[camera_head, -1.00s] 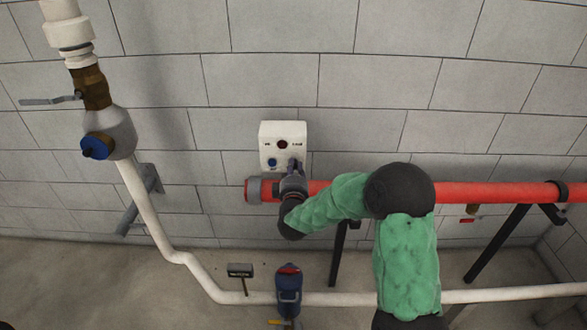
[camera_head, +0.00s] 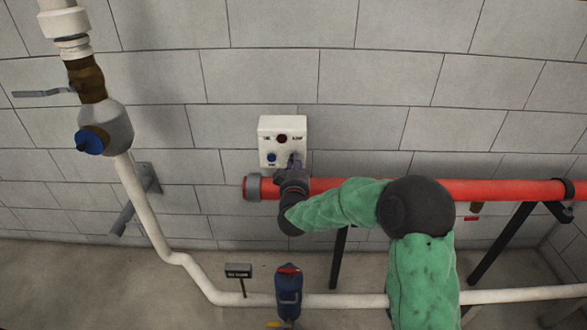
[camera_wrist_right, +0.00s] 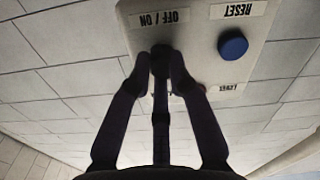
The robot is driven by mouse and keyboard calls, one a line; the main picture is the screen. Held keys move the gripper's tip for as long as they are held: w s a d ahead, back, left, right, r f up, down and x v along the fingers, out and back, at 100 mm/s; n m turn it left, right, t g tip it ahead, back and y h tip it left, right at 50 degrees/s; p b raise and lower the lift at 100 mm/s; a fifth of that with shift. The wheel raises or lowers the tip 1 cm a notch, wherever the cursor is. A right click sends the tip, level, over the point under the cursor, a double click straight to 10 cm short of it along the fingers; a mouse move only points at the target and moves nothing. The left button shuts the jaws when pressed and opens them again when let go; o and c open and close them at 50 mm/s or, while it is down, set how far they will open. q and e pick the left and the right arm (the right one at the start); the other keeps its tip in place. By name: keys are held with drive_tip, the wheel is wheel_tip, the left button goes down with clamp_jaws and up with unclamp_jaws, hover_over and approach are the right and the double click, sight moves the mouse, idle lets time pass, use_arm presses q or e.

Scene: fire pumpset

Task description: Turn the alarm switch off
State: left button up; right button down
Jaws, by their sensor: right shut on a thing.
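The white alarm box (camera_head: 283,127) is fixed to the block wall. It has a dark red round part at the top and a blue button at the lower left in the head view. The right wrist view shows the box (camera_wrist_right: 200,45) upside down, with an "OFF / ON" label, a "RESET" label and the blue button (camera_wrist_right: 232,43). My right gripper (camera_head: 295,163) is at the lower right of the box. In the right wrist view its fingertips (camera_wrist_right: 160,62) are closed around the dark switch knob (camera_wrist_right: 160,55) by the OFF / ON label. The fingers hide most of the knob. My left gripper is not in view.
A red horizontal pipe (camera_head: 480,190) runs just below the box, close under my right gripper. A white pipe (camera_head: 145,205) with a blue-capped valve (camera_head: 90,141) stands at the left. A blue device (camera_head: 288,290) stands below. The wall around the box is clear.

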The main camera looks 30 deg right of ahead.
drive_tip(key=m+b, duration=0.2)
drive_tip(key=m, duration=0.2)
drive_tip(key=shift+r+m+b, duration=0.1)
drive_tip(key=shift+m+b, duration=0.25)
drive_tip(key=shift+m, duration=0.05)
idle(0.4)
drive_tip(key=c, duration=1.1)
unclamp_jaws()
drive_tip(key=shift+c, duration=0.2)
drive_tip(key=v, duration=1.2)
